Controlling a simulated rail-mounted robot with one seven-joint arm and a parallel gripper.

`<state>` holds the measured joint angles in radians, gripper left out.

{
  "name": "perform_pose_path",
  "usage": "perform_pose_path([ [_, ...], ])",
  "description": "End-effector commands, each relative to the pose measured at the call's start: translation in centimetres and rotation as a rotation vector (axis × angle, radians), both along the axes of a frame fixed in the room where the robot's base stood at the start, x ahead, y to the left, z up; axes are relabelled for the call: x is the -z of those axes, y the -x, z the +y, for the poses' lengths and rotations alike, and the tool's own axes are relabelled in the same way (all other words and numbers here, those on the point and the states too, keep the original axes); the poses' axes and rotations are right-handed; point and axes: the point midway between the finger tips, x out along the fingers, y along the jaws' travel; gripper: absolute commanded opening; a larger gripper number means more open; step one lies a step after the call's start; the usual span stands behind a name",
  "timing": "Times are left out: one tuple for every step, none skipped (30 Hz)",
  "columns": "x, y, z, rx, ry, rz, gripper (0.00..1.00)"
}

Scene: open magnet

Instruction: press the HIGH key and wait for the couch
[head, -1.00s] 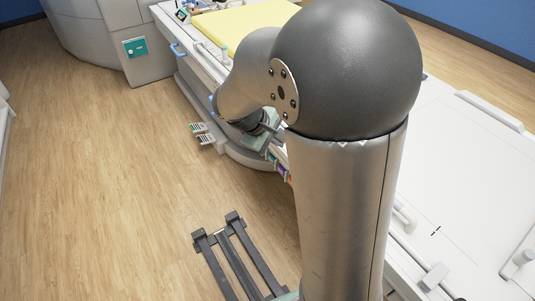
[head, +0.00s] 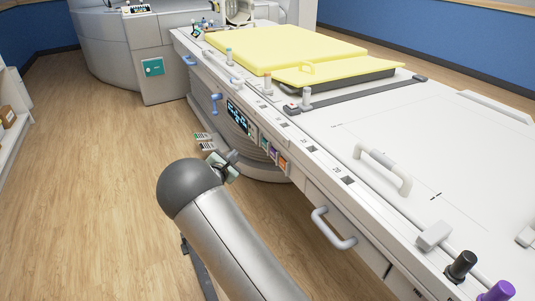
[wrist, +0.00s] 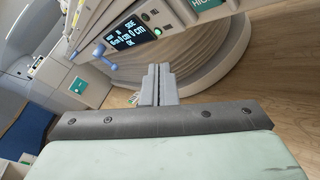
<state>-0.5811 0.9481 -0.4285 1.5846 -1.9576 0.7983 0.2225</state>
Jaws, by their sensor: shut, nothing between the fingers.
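The couch (head: 330,190) is a long white table with a yellow pad. On its near side, a dark display (head: 238,117) is lit with cyan readings. Right of it sits a row of coloured keys or labels (head: 273,152), too small to read. My gripper (wrist: 158,68) is shut and empty, apart from the panel and left of the HIGH key. In the head view my gripper (head: 231,157) is small beside the couch base.
A grab handle (head: 333,229) and a blue lever (head: 215,103) stick out from the couch side. The magnet (head: 120,45) stands at the back left. The wooden floor (head: 100,200) at left is clear.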

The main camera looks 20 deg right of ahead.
Motion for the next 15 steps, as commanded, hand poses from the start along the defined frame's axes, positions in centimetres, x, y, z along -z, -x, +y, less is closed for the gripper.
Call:
perform_pose_path([
  [-0.1,0.0,0.0,-0.001,0.000,-0.001,0.00],
  [-0.1,0.0,0.0,-0.001,0.000,-0.001,0.00],
  [-0.1,0.0,0.0,0.000,0.000,0.000,0.00],
  [-0.1,0.0,0.0,0.000,-0.001,-0.001,0.00],
  [-0.1,0.0,0.0,0.001,-0.001,0.000,0.00],
  [-0.1,0.0,0.0,0.001,-0.001,0.000,0.00],
  [-0.1,0.0,0.0,0.001,-0.001,0.000,0.00],
  [-0.1,0.0,-0.1,0.001,-0.001,0.000,0.00],
  [-0.1,0.0,-0.1,0.002,-0.001,0.001,0.00],
  [-0.1,0.0,-0.3,0.002,-0.001,0.001,0.00],
  [-0.1,0.0,-0.4,0.002,-0.001,0.000,0.00],
  [0.0,-0.1,-0.7,0.003,-0.001,0.001,0.00],
  [0.0,-0.2,-0.9,0.003,-0.001,0.001,0.00],
  [0.0,-0.2,-1.2,0.003,-0.001,0.001,0.00],
  [0.0,-0.3,-1.7,0.003,0.000,0.001,0.00],
])
